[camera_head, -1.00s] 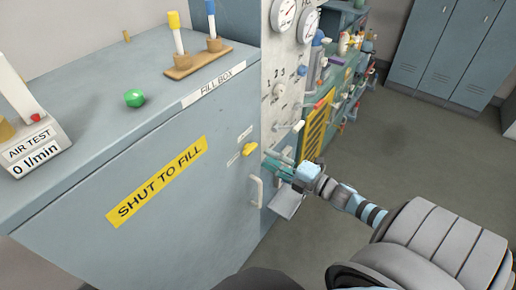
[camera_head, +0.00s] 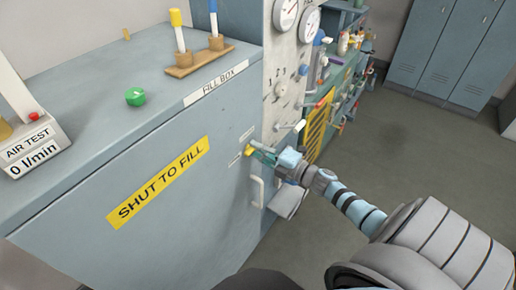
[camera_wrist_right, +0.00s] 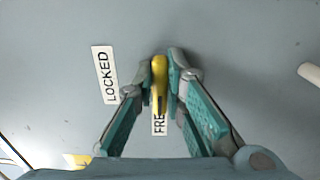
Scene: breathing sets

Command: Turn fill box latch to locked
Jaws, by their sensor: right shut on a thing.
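The yellow fill box latch (camera_head: 249,150) is on the front of the blue-grey fill box (camera_head: 160,225), near its right edge. My right gripper (camera_head: 256,149) reaches it from the right and covers most of it in the head view. In the right wrist view, the latch (camera_wrist_right: 158,80) stands between the two fingertips of my right gripper (camera_wrist_right: 160,78), which are shut on it. The latch's lower end lies over the FREE label (camera_wrist_right: 159,124). The LOCKED label (camera_wrist_right: 105,73) is left of the latch, apart from it. My left gripper is not in view.
A pale door handle (camera_head: 257,190) is just below the latch. A gauge panel (camera_head: 284,80) with protruding knobs stands right of the box. The box top holds a green piece (camera_head: 134,97), a wooden rack (camera_head: 198,60) and the air tester (camera_head: 35,148). Open floor lies right.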

